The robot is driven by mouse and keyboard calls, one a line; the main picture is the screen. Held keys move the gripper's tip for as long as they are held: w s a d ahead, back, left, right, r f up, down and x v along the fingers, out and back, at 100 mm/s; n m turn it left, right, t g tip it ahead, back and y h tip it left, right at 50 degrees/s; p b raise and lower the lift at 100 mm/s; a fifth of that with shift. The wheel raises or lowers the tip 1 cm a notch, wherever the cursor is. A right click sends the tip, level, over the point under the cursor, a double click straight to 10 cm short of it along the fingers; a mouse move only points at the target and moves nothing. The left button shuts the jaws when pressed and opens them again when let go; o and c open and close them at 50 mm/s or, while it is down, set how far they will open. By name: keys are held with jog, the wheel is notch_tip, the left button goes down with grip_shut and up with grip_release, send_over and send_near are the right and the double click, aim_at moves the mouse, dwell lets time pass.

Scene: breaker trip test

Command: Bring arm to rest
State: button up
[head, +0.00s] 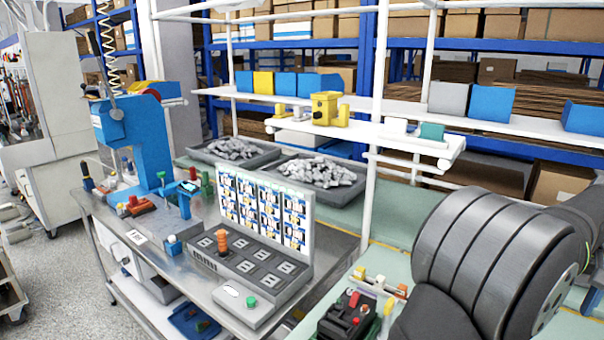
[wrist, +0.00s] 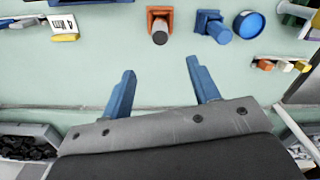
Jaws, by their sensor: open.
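My gripper (wrist: 161,66) shows in the wrist view with its two blue fingers spread apart. Nothing is between the fingers, and they are over a pale green surface (wrist: 60,85). An orange square piece with a dark round knob (wrist: 160,36) and a blue piece (wrist: 213,28) lie past the fingertips, apart from them. In the head view my large dark arm fills the lower right, and my gripper cannot be made out there.
A metal bench (head: 330,243) holds a blue press (head: 145,135) and a grey panel with an orange knob (head: 222,240). Grey bins of metal parts (head: 318,172) sit behind it. White shelf posts (head: 372,150) rise near the middle.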

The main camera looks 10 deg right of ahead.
notch_tip(320, 180, down, 17)
jog(key=shift+r, duration=0.2)
dwell(0.4)
jog(key=shift+r, duration=0.1)
notch_tip(320, 180, up, 16)
notch_tip(320, 180, down, 17)
jog(key=shift+r, duration=0.2)
notch_tip(320, 180, up, 4)
jog(key=shift+r, duration=0.75)
